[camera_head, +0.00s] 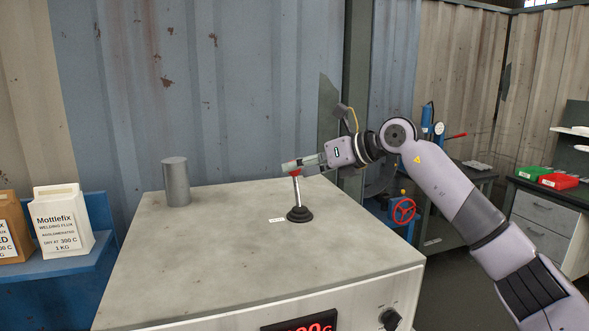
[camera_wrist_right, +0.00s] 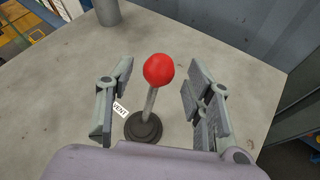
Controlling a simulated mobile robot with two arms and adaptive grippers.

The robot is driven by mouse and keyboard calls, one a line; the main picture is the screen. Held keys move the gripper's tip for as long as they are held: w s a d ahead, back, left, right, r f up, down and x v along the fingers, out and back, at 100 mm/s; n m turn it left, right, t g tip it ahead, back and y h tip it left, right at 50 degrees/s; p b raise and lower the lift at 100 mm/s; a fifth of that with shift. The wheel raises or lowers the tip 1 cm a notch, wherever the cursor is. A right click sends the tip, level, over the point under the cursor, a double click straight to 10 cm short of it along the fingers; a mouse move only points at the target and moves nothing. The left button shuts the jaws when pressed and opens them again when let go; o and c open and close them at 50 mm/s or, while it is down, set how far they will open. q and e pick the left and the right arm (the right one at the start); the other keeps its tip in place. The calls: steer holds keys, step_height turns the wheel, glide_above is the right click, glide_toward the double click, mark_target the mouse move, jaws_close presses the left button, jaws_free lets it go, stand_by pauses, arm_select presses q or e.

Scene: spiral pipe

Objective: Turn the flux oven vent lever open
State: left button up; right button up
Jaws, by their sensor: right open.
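The vent lever (camera_head: 297,193) is a metal rod with a red ball on a round black base, on top of the oven (camera_head: 210,250). It stands nearly upright. In the right wrist view the lever's red ball (camera_wrist_right: 158,69) is between the two fingers, with clear space on both sides. A small label reading VENT (camera_wrist_right: 120,110) lies beside its base. My right gripper (camera_head: 296,167) is at the ball's height; in its wrist view the gripper (camera_wrist_right: 160,98) is open around the lever, not closed on it. My left gripper is not in view.
A grey cylinder (camera_head: 176,182) stands on the oven's top at the back left. Flux boxes (camera_head: 62,222) sit on a blue shelf (camera_head: 70,268) at the left. A corrugated wall (camera_head: 230,90) is behind the oven. The oven top around the lever is otherwise clear.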

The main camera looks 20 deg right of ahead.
steer(key=v, duration=0.9)
steer(key=shift+s+d+r, duration=0.15)
steer(key=shift+s+d, duration=0.05)
steer(key=shift+s, duration=0.05)
